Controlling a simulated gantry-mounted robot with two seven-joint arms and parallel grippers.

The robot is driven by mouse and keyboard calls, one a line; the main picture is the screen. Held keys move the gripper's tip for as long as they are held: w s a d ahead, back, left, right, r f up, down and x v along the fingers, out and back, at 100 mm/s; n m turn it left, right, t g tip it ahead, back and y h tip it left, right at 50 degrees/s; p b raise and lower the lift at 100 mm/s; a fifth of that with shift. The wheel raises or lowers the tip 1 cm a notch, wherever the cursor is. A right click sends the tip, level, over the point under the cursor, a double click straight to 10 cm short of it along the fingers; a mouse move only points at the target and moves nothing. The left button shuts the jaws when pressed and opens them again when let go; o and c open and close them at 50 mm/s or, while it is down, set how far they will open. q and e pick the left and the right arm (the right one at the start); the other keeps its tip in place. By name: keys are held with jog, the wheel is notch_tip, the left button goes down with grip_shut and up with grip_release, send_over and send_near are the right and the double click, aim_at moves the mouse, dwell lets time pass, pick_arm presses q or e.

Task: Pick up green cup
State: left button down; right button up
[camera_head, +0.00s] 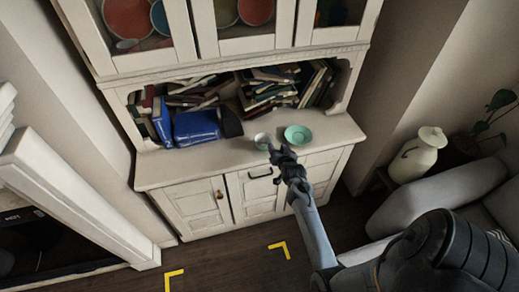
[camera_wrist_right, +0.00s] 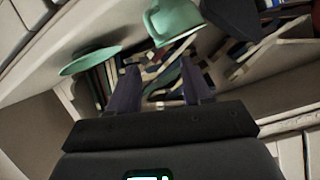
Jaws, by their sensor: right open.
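The green cup (camera_head: 262,140) stands near the front of the cabinet's counter, left of a green saucer (camera_head: 298,135). My right gripper (camera_head: 281,153) is open and empty at the counter's front edge, just to the right of and in front of the cup in the head view. In the right wrist view the cup (camera_wrist_right: 172,22) shows at the top, beyond the fingertips of the gripper (camera_wrist_right: 158,75) and apart from them. The saucer (camera_wrist_right: 90,60) shows there to the left of the fingers. My left gripper is not in view.
The white cabinet (camera_head: 210,195) has a counter with a blue object (camera_head: 196,127) at the left and piled books (camera_head: 270,90) behind. Glass doors rise above. A white vase (camera_head: 416,155) and a grey sofa (camera_head: 440,195) stand at the right.

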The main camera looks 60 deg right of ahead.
aim_at(269, 137)
jog(key=x, duration=0.4)
jog(key=shift+w+d+b, duration=0.1)
jog(key=shift+w+b, duration=0.1)
jog(key=shift+b, duration=0.1)
jog(key=shift+w+d+f, duration=0.2)
jog(key=shift+w+f, duration=0.1)
jog(key=shift+w, duration=0.15)
jog(key=shift+b+x, duration=0.6)
jog(key=shift+x, duration=1.7)
jog(key=shift+a, duration=0.1)
jog(key=shift+c, duration=0.4)
grip_shut()
